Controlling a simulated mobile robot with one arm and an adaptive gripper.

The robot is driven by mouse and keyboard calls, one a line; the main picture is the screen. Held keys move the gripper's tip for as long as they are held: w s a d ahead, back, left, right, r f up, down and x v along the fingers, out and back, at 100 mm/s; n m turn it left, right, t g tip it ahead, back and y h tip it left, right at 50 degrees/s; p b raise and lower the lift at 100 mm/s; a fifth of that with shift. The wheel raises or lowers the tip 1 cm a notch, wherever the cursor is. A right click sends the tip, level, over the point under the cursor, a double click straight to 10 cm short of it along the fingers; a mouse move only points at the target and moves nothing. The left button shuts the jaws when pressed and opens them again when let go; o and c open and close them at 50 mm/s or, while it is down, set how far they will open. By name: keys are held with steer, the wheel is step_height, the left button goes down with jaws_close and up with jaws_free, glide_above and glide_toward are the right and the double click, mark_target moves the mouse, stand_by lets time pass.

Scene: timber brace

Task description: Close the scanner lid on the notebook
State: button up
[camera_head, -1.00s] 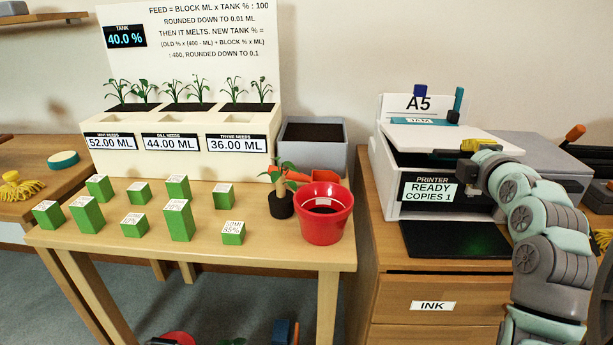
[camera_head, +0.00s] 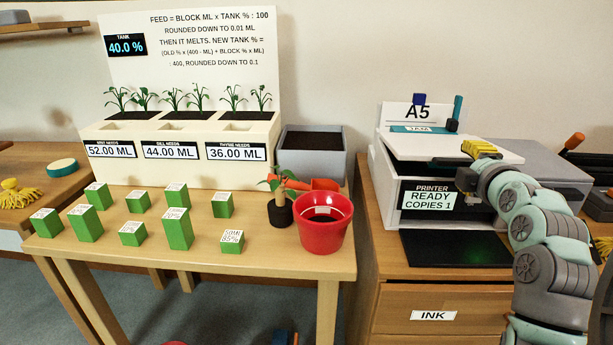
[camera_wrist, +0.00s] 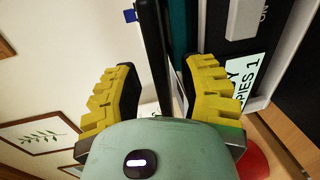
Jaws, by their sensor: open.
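The white scanner lid (camera_head: 440,149) lies low and still tilted over the printer, with a dark gap (camera_head: 420,170) beneath its front edge. In the wrist view the lid (camera_wrist: 156,50) is seen edge-on as a dark strip. A teal slab (camera_wrist: 181,40), apparently the notebook, shows beside it on the scanner side; in the head view it is hidden under the lid. My gripper (camera_head: 468,164) is open at the lid's front edge, one yellow finger above the edge and one below. In the wrist view my gripper (camera_wrist: 160,80) has the lid edge between its fingers; contact cannot be told.
The printer's display (camera_head: 431,199) reads READY, COPIES 1. A dark output tray (camera_head: 455,247) sits below it. An A5 sign (camera_head: 412,114) stands behind the lid. A red pot (camera_head: 322,232) and several green blocks stand on the left table.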

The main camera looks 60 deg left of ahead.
steer(key=v, duration=0.7)
steer(key=shift+s+d, duration=0.15)
steer(key=shift+d, duration=0.05)
stand_by(0.3)
